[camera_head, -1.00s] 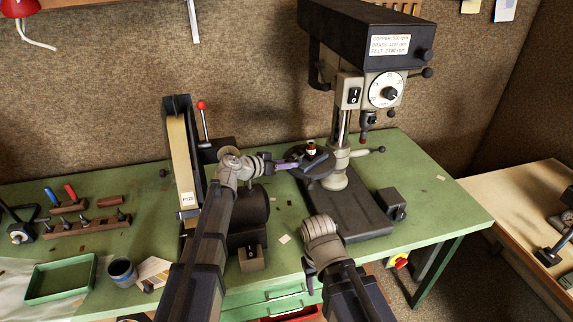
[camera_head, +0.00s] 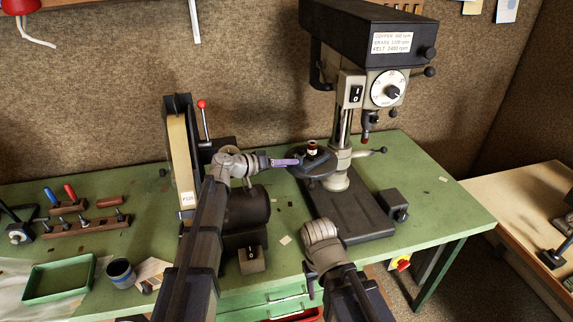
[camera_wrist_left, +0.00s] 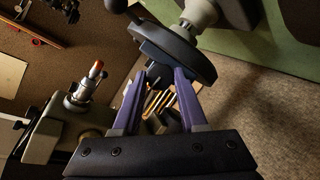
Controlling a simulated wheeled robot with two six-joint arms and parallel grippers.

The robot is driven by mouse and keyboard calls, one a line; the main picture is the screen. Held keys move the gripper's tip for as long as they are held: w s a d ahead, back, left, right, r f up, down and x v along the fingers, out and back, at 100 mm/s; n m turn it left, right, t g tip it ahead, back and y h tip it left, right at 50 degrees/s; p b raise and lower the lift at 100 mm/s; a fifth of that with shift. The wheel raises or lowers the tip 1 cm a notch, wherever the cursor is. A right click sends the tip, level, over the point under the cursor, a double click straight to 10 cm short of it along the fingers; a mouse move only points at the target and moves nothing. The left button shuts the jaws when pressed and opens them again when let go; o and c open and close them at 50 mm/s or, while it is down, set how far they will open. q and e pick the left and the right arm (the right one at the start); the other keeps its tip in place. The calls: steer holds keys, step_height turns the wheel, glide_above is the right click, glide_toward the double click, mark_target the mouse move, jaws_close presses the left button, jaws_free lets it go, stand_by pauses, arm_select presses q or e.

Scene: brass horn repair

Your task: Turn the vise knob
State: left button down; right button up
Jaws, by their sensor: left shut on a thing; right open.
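The vise is a small dark, bluish block on the round drill-press table (camera_head: 312,176), partly hidden behind my gripper in the head view. In the left wrist view its knob (camera_wrist_left: 158,76) is a dark piece between my finger tips, just below the round table. My left gripper (camera_head: 297,162), with purple fingers, reaches in from the left at the table's edge and is shut on the knob. Its fingers also show in the left wrist view (camera_wrist_left: 160,85). My right gripper (camera_head: 311,285) is low at the bench's front edge, away from the vise, open and mostly hidden by its own wrist.
The drill press (camera_head: 365,60) stands above the table, its chuck (camera_head: 366,125) to the right of the vise. A belt grinder (camera_head: 182,150) stands to the left, close to my left arm. A green tray (camera_head: 60,278) lies at the left.

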arm_select(q)
steer(key=shift+c, duration=2.2)
jaws_free()
steer(key=p+v, duration=0.2)
steer(key=v, duration=0.6)
steer(key=shift+d+f, duration=0.1)
